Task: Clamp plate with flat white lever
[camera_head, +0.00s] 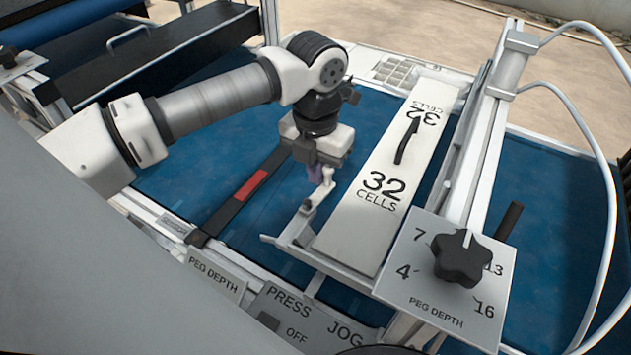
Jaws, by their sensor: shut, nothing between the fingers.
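A flat white lever (313,202) is at the plate's near left edge, on a small white bracket (290,236). My gripper (321,180) is shut and empty, pointing down at the lever's upper end. The fingertips are small and partly blend with the lever, so I cannot tell whether they touch it. I cannot tell whether the lever presses on the plate.
A black bar with a red patch (250,186) lies left of the plate. A black star knob (462,258) sits on the peg depth panel (420,284) at right. A white upright frame (497,110) with curved hoses borders the plate's right side. Blue belt (190,165) lies open at left.

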